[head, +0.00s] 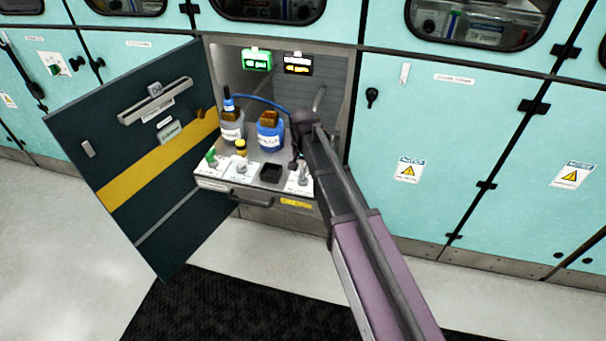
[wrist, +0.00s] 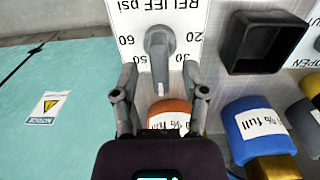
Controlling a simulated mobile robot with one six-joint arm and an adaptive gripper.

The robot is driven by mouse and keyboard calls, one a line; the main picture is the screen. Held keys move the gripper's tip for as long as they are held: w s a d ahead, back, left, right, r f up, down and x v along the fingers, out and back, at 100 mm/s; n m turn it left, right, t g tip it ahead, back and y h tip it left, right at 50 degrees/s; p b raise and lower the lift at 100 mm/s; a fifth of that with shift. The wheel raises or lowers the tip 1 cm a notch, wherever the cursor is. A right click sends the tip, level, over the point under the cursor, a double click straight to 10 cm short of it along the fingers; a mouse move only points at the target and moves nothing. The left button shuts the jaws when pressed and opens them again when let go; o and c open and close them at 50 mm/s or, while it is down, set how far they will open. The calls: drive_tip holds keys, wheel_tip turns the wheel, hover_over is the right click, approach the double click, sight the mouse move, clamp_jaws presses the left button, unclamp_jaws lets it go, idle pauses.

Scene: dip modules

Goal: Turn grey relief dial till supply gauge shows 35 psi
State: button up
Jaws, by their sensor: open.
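The grey relief dial (wrist: 159,45) is on a white panel lettered RELIEF psi, upside down in the wrist view. Its handle points down the picture, between the 30 and 50 marks. In the head view it sits at the panel's right end (head: 303,178). My gripper (wrist: 160,80) is open, its fingers either side of the handle's lower end, apart from it. It shows small in the head view (head: 297,160). Two gauge displays hang above, a green one (head: 257,60) and a black one with amber text (head: 298,64). Both readings are too small to read surely.
A black square recess (wrist: 262,42) is beside the dial. The dark cabinet door (head: 130,200) is open at the left. A tray handle (head: 250,198) juts out at the front.

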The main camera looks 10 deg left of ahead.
drive_tip(key=shift+f, duration=0.4)
clamp_jaws()
drive_tip(key=shift+n, duration=2.2)
